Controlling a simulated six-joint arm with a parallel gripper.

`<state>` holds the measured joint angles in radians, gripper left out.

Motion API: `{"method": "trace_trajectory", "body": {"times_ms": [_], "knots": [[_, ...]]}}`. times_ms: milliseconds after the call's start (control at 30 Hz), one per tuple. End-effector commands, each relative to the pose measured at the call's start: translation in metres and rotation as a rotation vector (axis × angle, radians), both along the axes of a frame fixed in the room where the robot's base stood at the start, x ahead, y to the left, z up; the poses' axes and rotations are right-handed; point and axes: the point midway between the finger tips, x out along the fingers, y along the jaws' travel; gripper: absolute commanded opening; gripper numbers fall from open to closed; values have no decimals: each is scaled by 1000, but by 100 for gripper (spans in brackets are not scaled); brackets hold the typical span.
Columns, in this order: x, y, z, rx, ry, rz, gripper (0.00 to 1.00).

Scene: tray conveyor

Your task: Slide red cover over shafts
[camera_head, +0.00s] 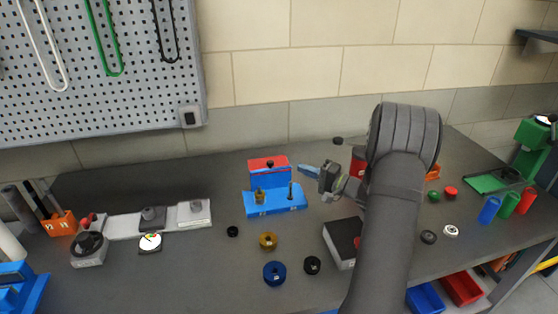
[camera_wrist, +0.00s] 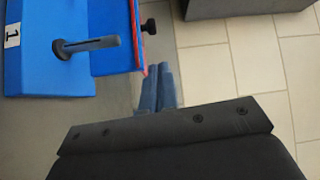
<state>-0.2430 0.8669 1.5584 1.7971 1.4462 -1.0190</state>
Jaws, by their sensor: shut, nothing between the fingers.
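A blue fixture (camera_head: 275,205) stands mid-table. It carries a brass-coloured shaft (camera_head: 259,196) on the left and a thin dark shaft (camera_head: 290,190) on the right. Behind the shafts stands a blue upright part with a red cover (camera_head: 268,162) on top and a dark knob. In the wrist view a grey shaft (camera_wrist: 90,46) projects from the blue base (camera_wrist: 45,72), which is labelled 1. A thin red edge (camera_wrist: 144,72) shows beside the blue panel. My gripper (camera_head: 304,168) is shut and empty, just right of the cover; its blue fingers (camera_wrist: 158,88) lie together near that edge.
A black-and-white box (camera_head: 341,245) stands right of the fixture, near my arm. Loose rings lie in front: brass (camera_head: 268,240), blue (camera_head: 274,273) and black (camera_head: 312,265). A grey-white device (camera_head: 150,220) stands at left. Coloured cylinders (camera_head: 507,205) stand at right.

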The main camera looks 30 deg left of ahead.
Motion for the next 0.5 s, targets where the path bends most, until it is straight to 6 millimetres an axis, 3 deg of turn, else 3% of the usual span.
{"method": "trace_trajectory", "body": {"times_ms": [500], "knots": [[0,5,-4,4,-20,-9,0]]}}
